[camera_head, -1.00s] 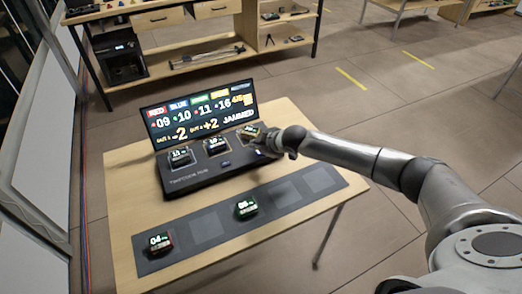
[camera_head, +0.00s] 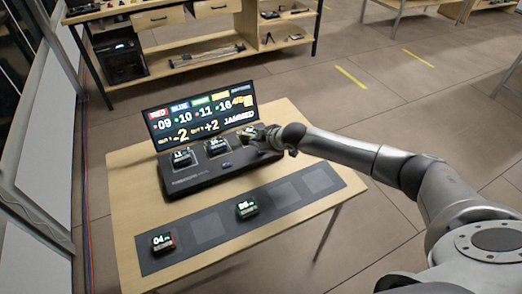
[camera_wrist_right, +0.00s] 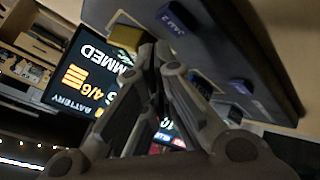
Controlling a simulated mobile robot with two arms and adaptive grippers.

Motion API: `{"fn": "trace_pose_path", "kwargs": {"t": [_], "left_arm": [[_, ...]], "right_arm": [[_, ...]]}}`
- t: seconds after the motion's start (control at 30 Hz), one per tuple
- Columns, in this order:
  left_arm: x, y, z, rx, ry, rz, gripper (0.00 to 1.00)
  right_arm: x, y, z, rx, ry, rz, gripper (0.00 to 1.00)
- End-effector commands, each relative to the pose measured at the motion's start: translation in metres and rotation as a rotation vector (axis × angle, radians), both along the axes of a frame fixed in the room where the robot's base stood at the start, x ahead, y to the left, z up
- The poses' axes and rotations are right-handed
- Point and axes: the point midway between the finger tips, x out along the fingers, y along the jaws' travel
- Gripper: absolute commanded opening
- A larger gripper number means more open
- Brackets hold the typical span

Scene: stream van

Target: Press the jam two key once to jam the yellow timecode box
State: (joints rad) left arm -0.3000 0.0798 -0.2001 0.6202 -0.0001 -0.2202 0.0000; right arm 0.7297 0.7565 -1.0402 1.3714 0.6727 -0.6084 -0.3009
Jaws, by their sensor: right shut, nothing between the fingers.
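The dark timecode hub (camera_head: 195,180) stands on the wooden table with its lit screen (camera_head: 200,112) reading "JAMMED" at the lower right. Several boxes sit in its docks; the rightmost (camera_head: 247,131) is partly hidden by my right gripper (camera_head: 268,142). In the right wrist view, a blue key labelled "JAM 2" (camera_wrist_right: 172,20) shows on the hub's dark face, with another blue key (camera_wrist_right: 240,87) farther right. A yellowish block (camera_wrist_right: 127,37) lies just left of the fingertips. My right gripper is shut and empty, close to the JAM 2 key; contact cannot be told. My left gripper is out of view.
A dark mat (camera_head: 207,226) lies along the front of the table with a red-edged box (camera_head: 163,242) and a green-edged box (camera_head: 246,208) on it. A shelf unit (camera_head: 185,60) stands behind. The mat's right end is clear.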

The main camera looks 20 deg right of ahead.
Motion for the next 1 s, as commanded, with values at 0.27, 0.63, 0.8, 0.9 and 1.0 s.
{"fn": "trace_pose_path", "kwargs": {"t": [0.27, 0.63, 0.8, 0.9, 1.0], "left_arm": [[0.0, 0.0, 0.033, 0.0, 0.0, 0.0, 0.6], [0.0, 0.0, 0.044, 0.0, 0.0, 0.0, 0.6], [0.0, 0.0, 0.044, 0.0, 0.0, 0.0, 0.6], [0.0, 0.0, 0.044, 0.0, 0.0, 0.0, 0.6], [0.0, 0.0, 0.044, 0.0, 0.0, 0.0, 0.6]], "right_arm": [[0.0, 0.0, 0.033, 0.001, -0.001, 0.001, 0.0], [0.0, 0.0, 0.045, 0.0, 0.001, 0.001, 0.0], [0.0, 0.0, 0.045, 0.0, 0.0, 0.0, 0.0], [0.0, 0.0, 0.045, 0.0, 0.0, 0.0, 0.0], [0.0, 0.0, 0.045, 0.001, -0.001, 0.001, 0.0]]}}
